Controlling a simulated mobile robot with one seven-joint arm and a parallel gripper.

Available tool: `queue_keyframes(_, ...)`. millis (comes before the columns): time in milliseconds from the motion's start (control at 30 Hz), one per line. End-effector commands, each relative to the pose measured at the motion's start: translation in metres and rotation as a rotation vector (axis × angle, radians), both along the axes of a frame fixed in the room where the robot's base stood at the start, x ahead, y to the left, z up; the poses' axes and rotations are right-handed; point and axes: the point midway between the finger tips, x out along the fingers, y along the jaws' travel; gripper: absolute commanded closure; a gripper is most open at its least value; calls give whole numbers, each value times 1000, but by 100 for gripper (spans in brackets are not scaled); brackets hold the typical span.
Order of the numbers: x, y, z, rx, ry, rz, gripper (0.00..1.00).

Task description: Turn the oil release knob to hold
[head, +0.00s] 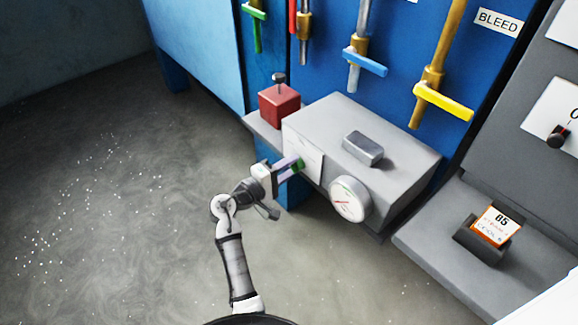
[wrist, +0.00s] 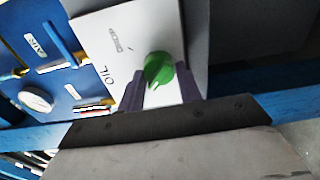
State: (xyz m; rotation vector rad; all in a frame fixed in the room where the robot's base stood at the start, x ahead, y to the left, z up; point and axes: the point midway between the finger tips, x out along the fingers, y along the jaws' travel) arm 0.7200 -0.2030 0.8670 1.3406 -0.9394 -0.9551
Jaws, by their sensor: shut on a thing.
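The green oil release knob (wrist: 158,66) sits on a white plate (wrist: 114,40) marked OIL in the wrist view. A small pale mark shows on the knob's lower part. A second, smaller label on the plate is too blurred to read. In the head view the knob (head: 298,164) is on the left face of the grey box, partly hidden by my gripper. My gripper (head: 291,168) is shut on the knob. In the wrist view its two dark fingers (wrist: 160,88) lie on either side of it.
A round gauge (head: 349,198) is close to the right of the plate on the grey box (head: 385,135). A red block (head: 279,104) stands on a ledge behind. Coloured valve handles, including a yellow one (head: 443,101), hang above. The floor at left is clear.

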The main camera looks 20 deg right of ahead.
Motion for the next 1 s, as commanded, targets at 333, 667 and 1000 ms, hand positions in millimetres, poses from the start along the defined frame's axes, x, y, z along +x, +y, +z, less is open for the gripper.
queue_keyframes(333,0,0,0,0,0,1,52)
queue_keyframes(667,0,0,0,0,-1,1,44)
queue_keyframes(1000,-15,45,-4,0,-2,6,44)
